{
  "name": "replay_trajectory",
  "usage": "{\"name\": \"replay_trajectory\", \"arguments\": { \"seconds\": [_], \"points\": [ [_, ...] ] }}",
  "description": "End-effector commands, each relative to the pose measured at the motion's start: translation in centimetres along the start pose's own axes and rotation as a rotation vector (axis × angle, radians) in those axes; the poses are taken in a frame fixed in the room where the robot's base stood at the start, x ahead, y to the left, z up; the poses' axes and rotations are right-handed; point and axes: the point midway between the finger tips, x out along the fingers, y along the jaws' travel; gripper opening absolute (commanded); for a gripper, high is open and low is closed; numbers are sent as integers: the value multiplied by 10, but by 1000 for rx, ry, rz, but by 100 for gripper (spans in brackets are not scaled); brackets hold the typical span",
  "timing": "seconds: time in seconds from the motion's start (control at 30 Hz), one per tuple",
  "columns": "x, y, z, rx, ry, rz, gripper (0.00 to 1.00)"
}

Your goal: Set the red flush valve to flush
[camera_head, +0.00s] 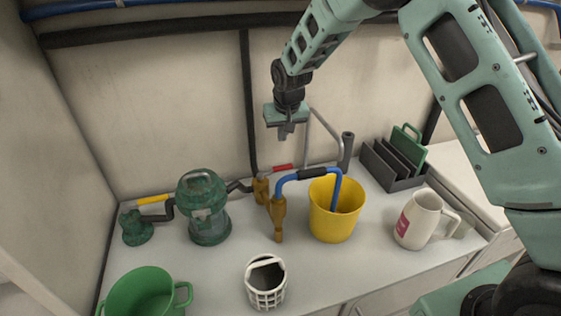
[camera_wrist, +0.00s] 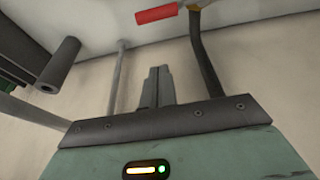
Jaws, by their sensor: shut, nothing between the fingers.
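The red flush valve handle (camera_head: 283,167) is at the back of the counter, on a brass valve body (camera_head: 261,189) at the foot of a dark vertical pipe. The handle points right from the valve, about level. It also shows at the top of the wrist view as a red grip (camera_wrist: 156,15), with a bit of brass at its right end. My gripper (camera_head: 285,131) hangs above the handle, apart from it, with its fingers together and nothing held. In the wrist view the closed fingers (camera_wrist: 158,86) point toward the wall side, below the red grip.
A yellow-handled valve (camera_head: 153,199) and green strainer (camera_head: 204,208) stand left. A blue hose runs from a brass fitting (camera_head: 278,215) into a yellow bucket (camera_head: 334,222). A dark rack (camera_head: 394,168), white mug (camera_head: 420,220), white basket (camera_head: 266,284) and green pot (camera_head: 147,293) crowd the counter.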

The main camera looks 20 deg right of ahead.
Motion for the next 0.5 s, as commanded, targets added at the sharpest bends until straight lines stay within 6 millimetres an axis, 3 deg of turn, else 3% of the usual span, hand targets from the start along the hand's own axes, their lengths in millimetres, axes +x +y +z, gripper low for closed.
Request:
{"name": "replay_trajectory", "arguments": {
  "seconds": [0.23, 0.5],
  "points": [
    [12, 0, 1, -1, -3, 0, 0],
    [62, 0, 1, -1, -4, 0, 0]
  ]
}}
